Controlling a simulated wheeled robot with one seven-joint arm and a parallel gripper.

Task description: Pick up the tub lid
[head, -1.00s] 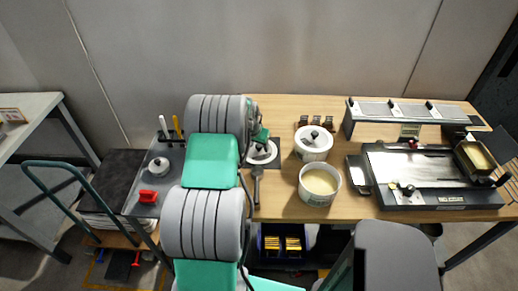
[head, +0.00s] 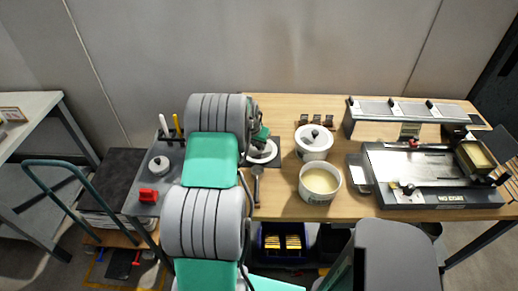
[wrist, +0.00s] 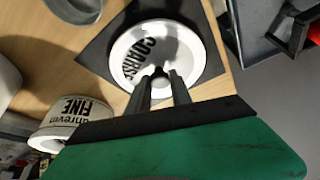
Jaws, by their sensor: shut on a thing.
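The tub lid (wrist: 187,48) is a round white disc with the word COARSE printed on it and a small knob in the middle. In the wrist view my gripper (wrist: 162,80) is shut on the knob, with a dark finger on each side. The lid is over a dark square mat (wrist: 98,57); I cannot tell whether it touches it. In the head view the lid (head: 262,153) is partly hidden by my wrist and gripper. An open white tub (head: 319,184) with pale contents stands to its right.
A lidded white tub (head: 313,144) stands behind the open tub. A dark spoon-like tool (head: 257,186) lies before the lid. A slicer-like machine (head: 425,175) fills the table's right side. A grey cart (head: 147,195) with a red item (head: 148,195) is at left.

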